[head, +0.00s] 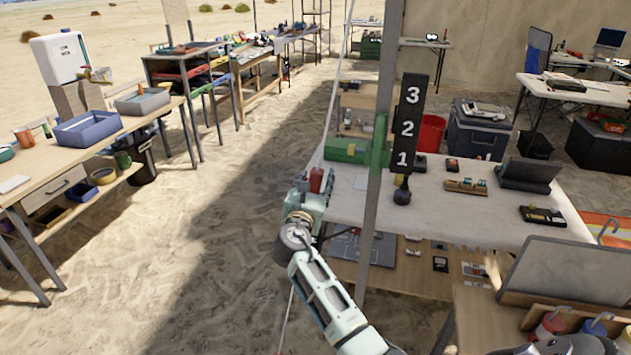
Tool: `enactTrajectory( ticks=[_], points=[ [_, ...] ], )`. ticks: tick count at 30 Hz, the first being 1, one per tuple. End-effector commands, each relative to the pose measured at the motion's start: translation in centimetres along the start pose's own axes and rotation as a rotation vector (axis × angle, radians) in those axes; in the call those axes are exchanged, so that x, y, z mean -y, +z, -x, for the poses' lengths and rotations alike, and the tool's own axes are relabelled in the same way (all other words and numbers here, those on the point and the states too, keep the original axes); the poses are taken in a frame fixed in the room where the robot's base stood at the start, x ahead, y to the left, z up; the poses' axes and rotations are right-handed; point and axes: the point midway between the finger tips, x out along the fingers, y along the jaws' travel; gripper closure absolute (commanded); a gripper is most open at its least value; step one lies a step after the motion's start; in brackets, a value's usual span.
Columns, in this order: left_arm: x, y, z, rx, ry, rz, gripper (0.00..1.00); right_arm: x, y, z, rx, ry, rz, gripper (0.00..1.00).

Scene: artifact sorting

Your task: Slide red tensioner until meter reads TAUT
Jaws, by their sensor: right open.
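A small red piece (316,180), which looks like the red tensioner, sits on a thin, pale, slanting line (342,70). The gripper hides the lower part of the piece. I cannot make out a meter or the word TAUT. My left gripper is not in view.
A grey upright post (384,120) with a black 3-2-1 board (410,122) stands just right of the gripper. Open sand (200,260) lies left.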

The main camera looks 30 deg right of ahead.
Motion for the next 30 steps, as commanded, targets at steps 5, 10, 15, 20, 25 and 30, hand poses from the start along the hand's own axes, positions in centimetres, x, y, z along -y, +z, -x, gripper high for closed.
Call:
enactTrajectory(
  ticks=[5,10,15,20,25,30],
  points=[
    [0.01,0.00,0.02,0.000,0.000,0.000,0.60,0.04,-0.02,-0.48,-0.001,-0.001,-0.001,0.55],
    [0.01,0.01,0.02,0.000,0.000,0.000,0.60,0.04,-0.03,-0.45,-0.001,0.000,-0.001,0.56],
    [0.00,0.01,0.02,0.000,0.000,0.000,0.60,0.04,-0.03,-0.43,-0.001,0.000,-0.001,0.70],
    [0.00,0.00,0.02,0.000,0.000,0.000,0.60,0.03,-0.04,-0.42,-0.001,0.000,-0.001,0.84],
    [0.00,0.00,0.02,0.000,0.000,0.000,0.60,0.03,-0.05,-0.42,-0.001,0.000,-0.001,0.99],
    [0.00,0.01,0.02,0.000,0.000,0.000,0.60,0.02,-0.05,-0.41,-0.001,0.000,-0.001,1.00]
  ],
)
